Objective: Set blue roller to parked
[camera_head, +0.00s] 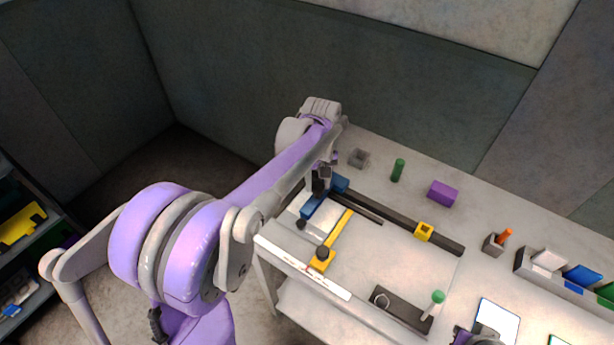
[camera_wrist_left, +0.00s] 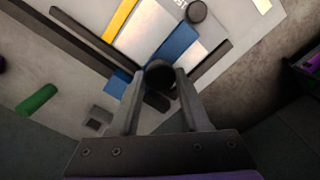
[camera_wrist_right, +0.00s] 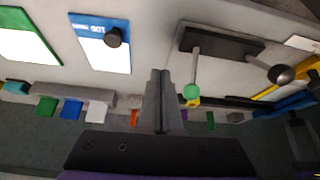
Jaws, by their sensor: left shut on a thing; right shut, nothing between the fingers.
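The blue roller (camera_head: 309,208) is a blue bar at the left end of a dark rail (camera_head: 445,241), across a white sheet. A dark knob (camera_head: 301,224) sits at its near end. The blue bar also shows in the left wrist view (camera_wrist_left: 178,48). My left gripper (camera_head: 320,183) is over the bar's far part; in the left wrist view its fingers (camera_wrist_left: 162,82) are shut on a dark round post (camera_wrist_left: 160,72) by the blue bar. My right gripper (camera_wrist_right: 160,80) is shut and empty, above the right part of the bench.
A yellow bar (camera_head: 338,233) with a dark knob lies beside the blue one. A yellow block (camera_head: 424,231) sits on the rail. A dark plate (camera_head: 405,309) with a green-topped lever (camera_head: 438,297) is at the front. A green cylinder (camera_head: 398,170) and purple block (camera_head: 442,193) stand behind.

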